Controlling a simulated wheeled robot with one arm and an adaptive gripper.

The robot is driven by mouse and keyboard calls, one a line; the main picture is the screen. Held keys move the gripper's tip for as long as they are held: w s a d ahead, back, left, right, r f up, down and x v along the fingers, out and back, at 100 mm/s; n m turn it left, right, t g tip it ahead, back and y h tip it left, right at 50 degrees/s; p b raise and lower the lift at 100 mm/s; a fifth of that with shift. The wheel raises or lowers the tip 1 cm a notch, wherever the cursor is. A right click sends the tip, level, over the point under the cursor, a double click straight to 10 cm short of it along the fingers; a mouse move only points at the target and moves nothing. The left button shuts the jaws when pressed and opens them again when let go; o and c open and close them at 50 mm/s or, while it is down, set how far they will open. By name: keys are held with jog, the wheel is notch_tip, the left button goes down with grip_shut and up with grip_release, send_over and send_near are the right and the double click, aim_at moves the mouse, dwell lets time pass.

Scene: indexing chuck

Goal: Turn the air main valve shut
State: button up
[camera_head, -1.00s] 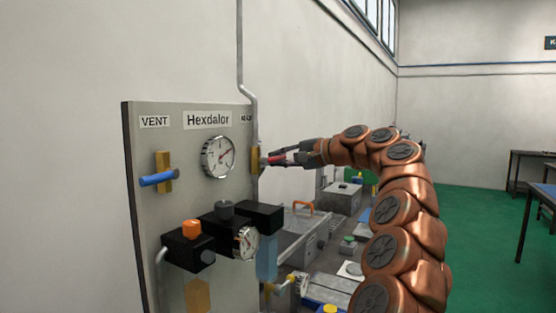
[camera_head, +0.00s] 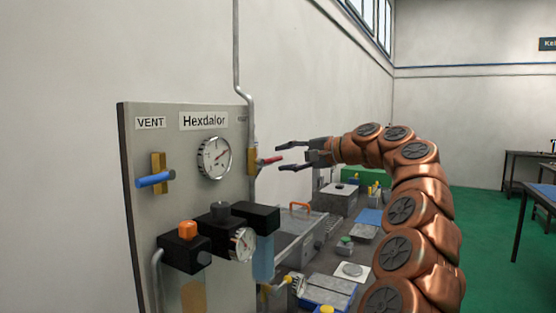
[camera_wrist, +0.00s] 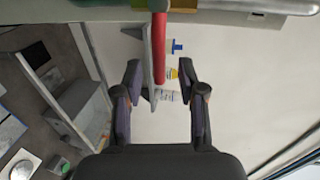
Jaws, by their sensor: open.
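The air main valve on the panel's right edge has a brass body (camera_head: 252,163) and a red lever (camera_head: 269,161). The lever sticks out to the right, roughly level, in the head view. In the wrist view the red lever (camera_wrist: 160,48) comes down from the top, in line with the gap between my open fingers (camera_wrist: 160,74). Its tip shows near the finger ends. The valve's label is mostly too small to read.
The grey panel (camera_head: 143,210) carries a VENT valve with a blue lever (camera_head: 155,179), a round gauge (camera_head: 214,157) and a black regulator unit (camera_head: 222,217). A vertical pipe (camera_head: 240,70) rises behind it. A cluttered bench (camera_head: 317,258) lies below my arm.

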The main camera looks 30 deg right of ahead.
jog(key=v, duration=0.8)
jog(key=shift+s+d, duration=0.15)
jog(key=shift+s, duration=0.05)
